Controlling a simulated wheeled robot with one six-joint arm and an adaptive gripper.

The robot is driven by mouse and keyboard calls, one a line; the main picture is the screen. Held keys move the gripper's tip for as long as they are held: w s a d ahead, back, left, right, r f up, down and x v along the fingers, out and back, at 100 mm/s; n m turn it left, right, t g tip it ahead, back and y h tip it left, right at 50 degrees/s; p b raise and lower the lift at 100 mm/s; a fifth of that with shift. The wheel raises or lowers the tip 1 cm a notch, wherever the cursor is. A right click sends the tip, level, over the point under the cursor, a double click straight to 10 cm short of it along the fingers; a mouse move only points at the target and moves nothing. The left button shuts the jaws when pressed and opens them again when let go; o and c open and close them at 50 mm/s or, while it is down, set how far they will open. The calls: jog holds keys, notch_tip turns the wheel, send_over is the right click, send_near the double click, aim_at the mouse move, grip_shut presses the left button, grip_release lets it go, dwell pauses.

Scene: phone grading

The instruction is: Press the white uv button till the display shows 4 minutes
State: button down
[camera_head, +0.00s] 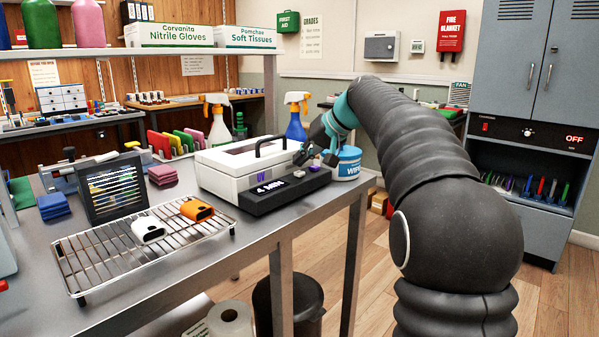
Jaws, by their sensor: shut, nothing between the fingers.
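The white UV box (226,178) with a black handle stands on the metal table. A black control bar (258,206) runs along its front, and its display (271,187) reads "4 MIN". My gripper (306,160) is over the right end of this bar, pointing down at the buttons. The fingers are shut and empty. A small pale button (298,174) and a purple one (314,168) show on the bar beneath the fingers. I cannot tell whether a fingertip touches either button.
A wire rack (110,267) holds a white item (148,230) and an orange item (197,210). Floor is clear to the right.

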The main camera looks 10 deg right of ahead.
aim_at(302, 172)
jog(key=shift+r+p, duration=1.65)
jog(key=shift+r, duration=0.8)
